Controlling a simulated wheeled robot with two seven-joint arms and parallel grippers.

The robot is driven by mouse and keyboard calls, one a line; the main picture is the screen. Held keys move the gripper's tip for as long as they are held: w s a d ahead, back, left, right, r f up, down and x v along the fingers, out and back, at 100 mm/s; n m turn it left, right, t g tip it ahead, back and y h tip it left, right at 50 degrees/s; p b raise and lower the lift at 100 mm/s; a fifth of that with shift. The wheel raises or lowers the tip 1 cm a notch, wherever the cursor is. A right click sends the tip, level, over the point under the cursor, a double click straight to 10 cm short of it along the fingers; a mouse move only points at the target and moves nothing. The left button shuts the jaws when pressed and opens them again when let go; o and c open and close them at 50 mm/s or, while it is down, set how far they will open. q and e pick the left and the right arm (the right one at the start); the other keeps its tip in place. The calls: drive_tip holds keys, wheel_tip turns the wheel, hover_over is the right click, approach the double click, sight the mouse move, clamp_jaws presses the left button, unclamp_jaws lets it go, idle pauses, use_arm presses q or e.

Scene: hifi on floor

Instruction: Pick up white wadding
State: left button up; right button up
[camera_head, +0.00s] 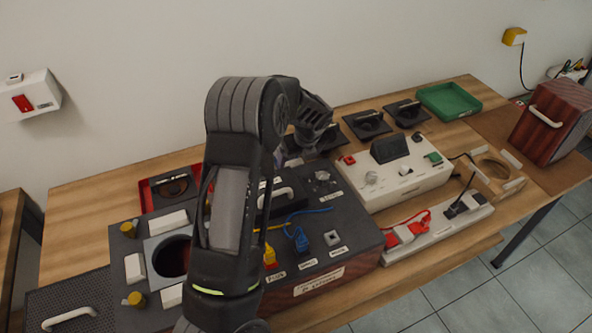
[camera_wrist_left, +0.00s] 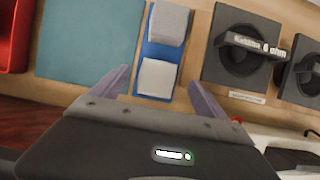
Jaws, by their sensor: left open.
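Two pale, block-shaped pieces that look like the white wadding lie on a blue strip (camera_wrist_left: 146,52) in the left wrist view. One white block (camera_wrist_left: 157,78) is nearer and the other white block (camera_wrist_left: 168,24) is farther. My left gripper (camera_wrist_left: 159,80) is open, with a finger to either side of the nearer block; I cannot tell how far above it they are. In the head view my left gripper (camera_head: 292,148) is partly hidden by its own arm, and the blue strip is hidden there. My right gripper is not in view.
Black speaker parts (camera_head: 366,124) stand beside the strip. A white control box (camera_head: 395,178), a dark box (camera_head: 325,268) with a round hole, and a power strip (camera_head: 440,228) fill the bench front. A green tray (camera_head: 449,101) is farther right. A teal mat (camera_wrist_left: 85,45) lies left of the strip.

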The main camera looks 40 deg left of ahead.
sight(295, 163)
use_arm(q)
drive_tip(key=shift+a+f, duration=0.25)
drive_tip(key=shift+f, duration=0.15)
drive_tip(key=p+x, duration=0.1)
drive_tip(key=x, duration=0.3)
drive_tip(key=c, duration=1.4)
wheel_tip(295, 163, up, 18)
drive_tip(key=shift+b, duration=0.7)
